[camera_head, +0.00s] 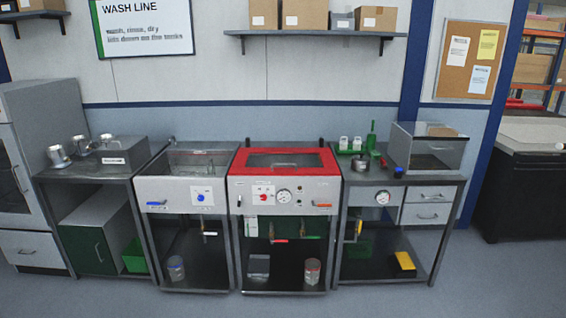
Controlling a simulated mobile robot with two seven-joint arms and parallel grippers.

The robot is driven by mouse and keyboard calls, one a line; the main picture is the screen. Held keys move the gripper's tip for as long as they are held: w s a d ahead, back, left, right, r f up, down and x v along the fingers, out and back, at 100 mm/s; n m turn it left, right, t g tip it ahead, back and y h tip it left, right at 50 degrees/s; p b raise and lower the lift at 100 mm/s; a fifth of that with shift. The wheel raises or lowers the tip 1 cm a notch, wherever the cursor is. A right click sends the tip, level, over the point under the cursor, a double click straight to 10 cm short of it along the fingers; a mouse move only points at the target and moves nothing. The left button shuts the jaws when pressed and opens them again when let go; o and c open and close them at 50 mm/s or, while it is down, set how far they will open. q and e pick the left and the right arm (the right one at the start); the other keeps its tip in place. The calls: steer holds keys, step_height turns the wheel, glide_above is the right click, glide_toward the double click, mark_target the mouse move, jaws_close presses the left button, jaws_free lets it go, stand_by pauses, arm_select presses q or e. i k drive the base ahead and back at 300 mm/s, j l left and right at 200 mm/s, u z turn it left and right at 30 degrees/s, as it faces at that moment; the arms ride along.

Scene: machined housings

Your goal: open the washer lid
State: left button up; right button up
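A thin dark upright part shows at each back corner of the lid. Neither of my grippers is in view.
An open-topped basin unit (181,190) adjoins the washer on the left. A bench with a gauge and drawers (427,213) adjoins it on the right, bearing a clear-sided box (428,150). A wall shelf (315,34) with boxes hangs above. The floor in front is clear.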

mark_target(238, 168)
steer(key=i+j, duration=0.1)
steer(key=i, duration=1.5)
steer(key=i+j+z, duration=0.1)
steer(key=i+j, duration=1.1)
steer(key=j, duration=0.1)
